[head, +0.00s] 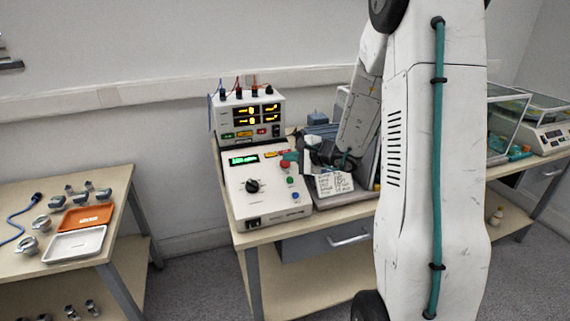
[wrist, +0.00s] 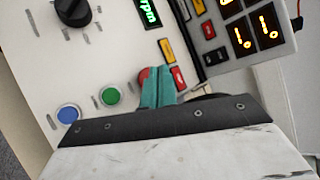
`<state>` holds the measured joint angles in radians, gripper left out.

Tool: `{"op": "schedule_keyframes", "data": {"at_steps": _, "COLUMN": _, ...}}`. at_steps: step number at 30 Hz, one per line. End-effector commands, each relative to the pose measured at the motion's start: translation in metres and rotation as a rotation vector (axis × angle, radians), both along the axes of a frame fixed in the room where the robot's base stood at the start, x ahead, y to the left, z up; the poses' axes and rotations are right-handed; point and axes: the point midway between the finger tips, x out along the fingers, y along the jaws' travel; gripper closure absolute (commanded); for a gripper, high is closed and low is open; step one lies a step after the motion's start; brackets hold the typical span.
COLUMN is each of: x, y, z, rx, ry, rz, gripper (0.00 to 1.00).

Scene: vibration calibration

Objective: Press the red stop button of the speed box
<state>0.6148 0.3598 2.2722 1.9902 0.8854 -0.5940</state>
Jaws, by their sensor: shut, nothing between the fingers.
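The speed box (head: 265,208) is a pale console with a green display (head: 244,160), a black knob (head: 252,186) and a column of red, green and blue buttons. The red stop button (head: 285,164) is at the top of that column. In the wrist view the red button (wrist: 144,74) is mostly hidden behind my gripper's teal fingers (wrist: 158,86). The fingers are shut together with nothing between them. In the head view my gripper (head: 291,157) is at the red button's upper right. I cannot tell whether the fingertips touch the button.
The green button (wrist: 110,96) and blue button (wrist: 68,114) lie left of the fingers in the wrist view. A power supply (head: 247,115) with lit displays stands behind the box. A handwritten card (head: 335,184) is to its right. A left table holds an orange tray (head: 87,217).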

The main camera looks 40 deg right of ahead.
Motion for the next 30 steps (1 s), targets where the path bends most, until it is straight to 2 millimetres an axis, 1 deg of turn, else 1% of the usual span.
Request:
{"op": "schedule_keyframes", "data": {"at_steps": 10, "x": -0.001, "y": 0.000, "z": 0.002, "rx": -0.001, "ry": 0.000, "rz": 0.000, "gripper": 1.00}}
{"op": "schedule_keyframes", "data": {"at_steps": 22, "x": -0.017, "y": 0.004, "z": 0.037, "rx": -0.002, "ry": -0.002, "rz": 0.000, "gripper": 1.00}}
{"op": "schedule_keyframes", "data": {"at_steps": 26, "x": -0.020, "y": 0.006, "z": 0.044, "rx": -0.001, "ry": -0.001, "rz": 0.000, "gripper": 1.00}}
{"op": "schedule_keyframes", "data": {"at_steps": 30, "x": -0.021, "y": 0.006, "z": 0.046, "rx": 0.000, "ry": 0.000, "rz": 0.000, "gripper": 1.00}}
